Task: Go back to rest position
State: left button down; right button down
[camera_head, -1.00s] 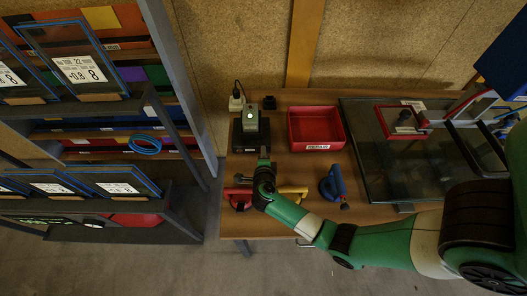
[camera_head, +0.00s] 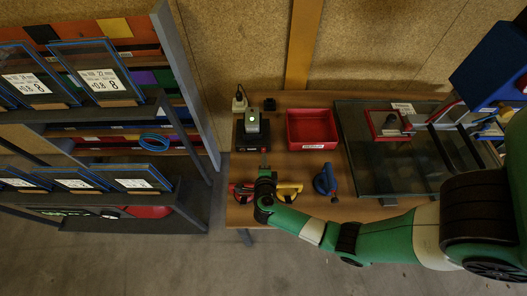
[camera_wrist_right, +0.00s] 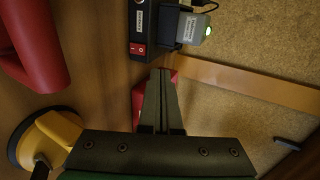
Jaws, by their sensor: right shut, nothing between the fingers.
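My right gripper (camera_head: 265,157) points away over the near edge of the wooden table, just in front of the charger box. In the right wrist view its fingers (camera_wrist_right: 160,82) are together with nothing between them. A red tool (camera_head: 241,190) lies to its left, and a yellow-handled tool (camera_head: 289,189) to its right; the arm partly hides both. The yellow tool also shows in the right wrist view (camera_wrist_right: 58,133). My left gripper is not in view.
A black box (camera_head: 253,139) with a lit grey device (camera_head: 253,121), a red tray (camera_head: 312,130), a blue suction tool (camera_head: 325,181) and a glass pane (camera_head: 395,175) are on the table. A shelf (camera_head: 185,90) with glass frames stands left. The floor in front is clear.

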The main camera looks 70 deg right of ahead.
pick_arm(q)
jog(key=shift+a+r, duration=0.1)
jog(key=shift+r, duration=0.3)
pick_arm(e)
jog(key=shift+s+a+r, duration=0.15)
jog(key=shift+a+r, duration=0.15)
jog(key=shift+a, duration=0.05)
